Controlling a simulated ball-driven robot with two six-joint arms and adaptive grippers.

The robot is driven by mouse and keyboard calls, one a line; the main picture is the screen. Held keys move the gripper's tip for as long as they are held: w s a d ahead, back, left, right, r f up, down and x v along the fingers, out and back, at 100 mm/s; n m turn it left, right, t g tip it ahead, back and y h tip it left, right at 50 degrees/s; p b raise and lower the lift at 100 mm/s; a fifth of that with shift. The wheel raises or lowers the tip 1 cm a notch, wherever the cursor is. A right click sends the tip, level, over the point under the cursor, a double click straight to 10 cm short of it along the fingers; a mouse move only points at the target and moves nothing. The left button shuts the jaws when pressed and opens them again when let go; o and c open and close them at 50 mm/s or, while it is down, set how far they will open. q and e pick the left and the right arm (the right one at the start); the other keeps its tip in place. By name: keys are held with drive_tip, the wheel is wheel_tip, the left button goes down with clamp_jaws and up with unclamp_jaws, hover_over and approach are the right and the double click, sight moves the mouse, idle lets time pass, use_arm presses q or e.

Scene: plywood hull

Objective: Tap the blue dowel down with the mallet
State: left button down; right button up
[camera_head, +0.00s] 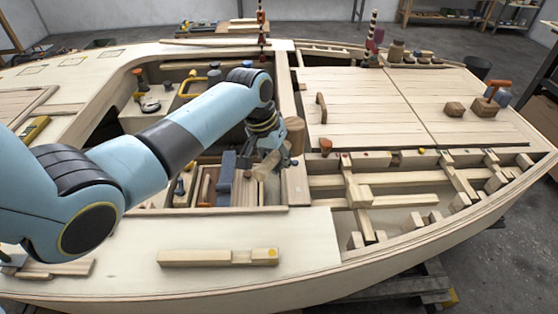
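My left gripper (272,160) is over the edge of the open compartment in the middle of the hull. It appears shut around the handle of a wooden mallet. The mallet's brown rounded head (295,130) shows behind the fingers to the right, and a pale wooden end (261,172) shows below them. The fingers partly hide the mallet. Several small coloured dowel ends (345,155) line the rail to the right of the gripper. They are too small to tell surely which is the blue dowel. My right gripper is out of view.
A divided tray (208,187) with tools lies below the gripper. Panelled deck (350,90) with a brown handle (321,108) is at right. Open framing (370,185) lies in front of it. A wooden bar (217,258) rests on the mostly clear front deck.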

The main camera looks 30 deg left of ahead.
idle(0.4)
use_arm(q)
drive_tip(key=shift+f+g, duration=0.3)
drive_tip(key=shift+p, duration=0.4)
drive_tip(key=s+a+b+x, duration=0.1)
drive_tip(key=b+x, duration=0.3)
drive_tip(key=x, duration=0.1)
wheel_tip(320, 180, up, 5)
drive_tip(key=p, duration=0.6)
drive_tip(key=shift+d, duration=0.15)
